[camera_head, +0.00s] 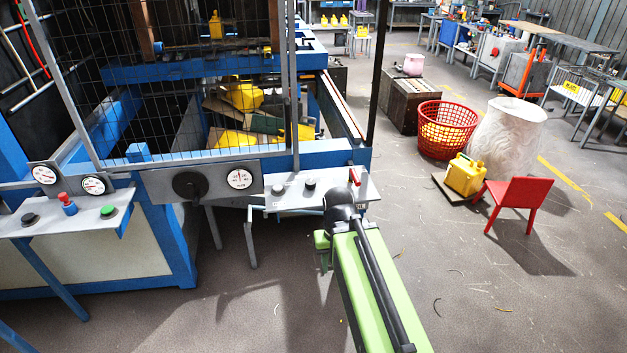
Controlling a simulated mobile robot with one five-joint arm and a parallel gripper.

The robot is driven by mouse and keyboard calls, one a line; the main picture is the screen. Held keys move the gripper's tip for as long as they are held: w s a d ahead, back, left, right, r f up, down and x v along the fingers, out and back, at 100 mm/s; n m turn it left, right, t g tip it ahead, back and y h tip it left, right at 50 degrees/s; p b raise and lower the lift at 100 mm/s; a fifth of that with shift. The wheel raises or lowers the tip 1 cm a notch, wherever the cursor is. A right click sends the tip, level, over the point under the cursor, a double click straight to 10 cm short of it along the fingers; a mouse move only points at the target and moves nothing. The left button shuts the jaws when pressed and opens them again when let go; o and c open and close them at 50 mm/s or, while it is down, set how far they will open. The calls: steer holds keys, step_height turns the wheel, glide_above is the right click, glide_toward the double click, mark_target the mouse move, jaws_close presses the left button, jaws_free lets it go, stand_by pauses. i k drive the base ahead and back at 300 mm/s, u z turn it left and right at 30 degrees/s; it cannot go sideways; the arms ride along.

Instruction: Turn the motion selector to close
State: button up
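A larger round black knob (190,185) sits on the upright grey panel to the left, beside a white dial (239,179). No label is readable, so I cannot tell which knob is the motion selector or where it points. My green arm reaches up to the right panel, its black joint just in front of it. My gripper's fingers are not visible.
A left side panel (50,222) has a red-and-blue button, a green button and two gauges. A wire mesh guard encloses yellow jerry cans (243,97). A red chair (512,197), yellow can (464,175) and red basket (446,128) stand right. Floor below right is clear.

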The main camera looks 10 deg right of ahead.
mark_target(311, 183)
steer(key=i, duration=1)
